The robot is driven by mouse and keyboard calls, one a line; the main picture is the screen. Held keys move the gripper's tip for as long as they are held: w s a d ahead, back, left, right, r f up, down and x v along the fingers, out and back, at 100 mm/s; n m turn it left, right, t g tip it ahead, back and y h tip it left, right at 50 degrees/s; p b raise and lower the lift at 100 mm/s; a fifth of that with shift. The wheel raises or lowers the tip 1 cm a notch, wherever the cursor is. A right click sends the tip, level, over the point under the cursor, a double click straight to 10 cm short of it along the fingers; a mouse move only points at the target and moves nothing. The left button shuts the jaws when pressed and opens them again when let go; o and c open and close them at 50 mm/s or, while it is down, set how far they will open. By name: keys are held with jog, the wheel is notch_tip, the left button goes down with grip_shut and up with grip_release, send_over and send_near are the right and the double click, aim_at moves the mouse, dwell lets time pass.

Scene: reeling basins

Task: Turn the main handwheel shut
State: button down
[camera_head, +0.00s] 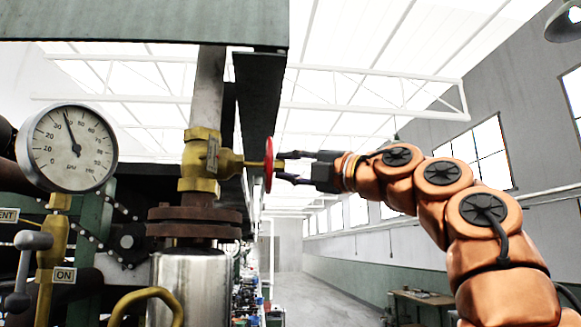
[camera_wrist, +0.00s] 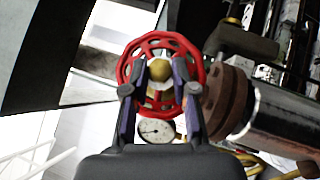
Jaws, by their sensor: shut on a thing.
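The main handwheel (camera_head: 269,164) is a red wheel, seen edge-on in the head view, on the stem of a brass valve (camera_head: 200,160). In the wrist view the handwheel (camera_wrist: 126,70) shows face-on with a spoked rim and a brass hub (camera_wrist: 160,71). My gripper (camera_head: 282,166) reaches it from the right. Its two dark fingers lie over the wheel's face on either side of the hub, and in the wrist view the gripper (camera_wrist: 160,90) is shut on the handwheel. The exact contact points are hidden behind the fingers.
A pressure gauge (camera_head: 67,148) stands left of the valve, its needle in the upper left of the dial. A rusty flange (camera_head: 194,222) and steel cylinder (camera_head: 190,285) sit below. A dark green beam (camera_head: 150,25) hangs overhead.

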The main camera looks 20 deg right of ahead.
jog(key=c, duration=0.9)
grip_release()
jog(key=shift+s+d, duration=0.1)
jog(key=shift+d, duration=0.05)
jog(key=shift+v, duration=5.9)
